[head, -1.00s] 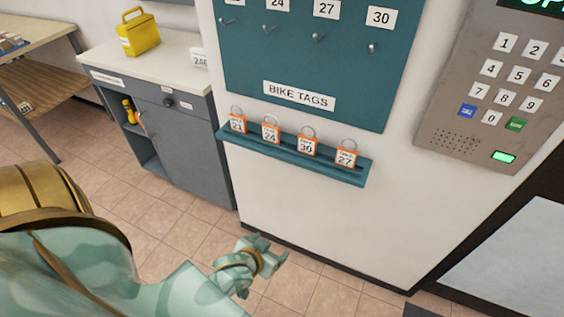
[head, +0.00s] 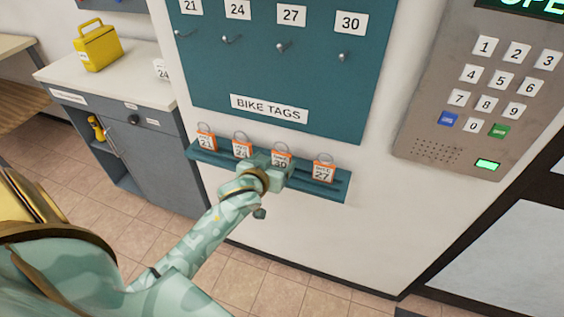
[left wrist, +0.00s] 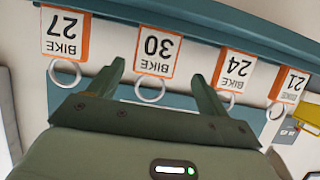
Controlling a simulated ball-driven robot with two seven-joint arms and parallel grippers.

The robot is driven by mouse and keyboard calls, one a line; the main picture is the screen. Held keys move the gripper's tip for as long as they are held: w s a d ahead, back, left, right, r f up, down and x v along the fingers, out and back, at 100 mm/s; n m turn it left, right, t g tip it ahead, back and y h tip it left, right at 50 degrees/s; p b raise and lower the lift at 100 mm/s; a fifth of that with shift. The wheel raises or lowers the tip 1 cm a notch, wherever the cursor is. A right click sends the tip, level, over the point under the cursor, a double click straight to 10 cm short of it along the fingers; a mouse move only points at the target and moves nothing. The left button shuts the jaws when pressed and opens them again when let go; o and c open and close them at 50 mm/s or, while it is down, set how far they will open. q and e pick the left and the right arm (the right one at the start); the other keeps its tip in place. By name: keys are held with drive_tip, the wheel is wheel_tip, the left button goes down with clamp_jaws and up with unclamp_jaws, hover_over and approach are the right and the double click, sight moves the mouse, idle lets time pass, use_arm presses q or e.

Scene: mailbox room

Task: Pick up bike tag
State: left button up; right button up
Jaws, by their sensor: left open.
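Several orange-and-white bike tags with ring loops stand in a row on the teal ledge (head: 335,190): tag 21 (head: 206,142), tag 24 (head: 241,149), tag 30 (head: 281,154) and tag 27 (head: 323,172). My left gripper (head: 279,166) is at the ledge in front of tag 30, hiding its lower part. In the left wrist view the tags appear upside down. There the open fingers of the left gripper (left wrist: 157,70) lie on either side of tag 30 (left wrist: 158,45), with its ring between them. Contact cannot be seen. My right gripper is not in view.
A teal board (head: 300,85) above the ledge has empty hooks under number labels 21, 24, 27 and 30. A grey keypad panel (head: 480,85) is at right. A counter (head: 120,80) with a yellow box (head: 98,47) stands at left. The tags stand close together.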

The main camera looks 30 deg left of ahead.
sight(280, 158)
use_arm(q)
drive_tip(key=x, duration=0.1)
drive_tip(key=b+x, duration=0.1)
drive_tip(key=x, duration=0.2)
drive_tip(key=shift+w+d+f+b, duration=0.1)
drive_tip(key=shift+w+d+b, duration=0.1)
drive_tip(key=shift+d+b, duration=0.15)
drive_tip(key=shift+w, duration=0.3)
drive_tip(key=shift+a, duration=0.1)
drive_tip(key=shift+s, duration=0.1)
drive_tip(key=shift+c, duration=0.9)
drive_tip(key=c, duration=0.9)
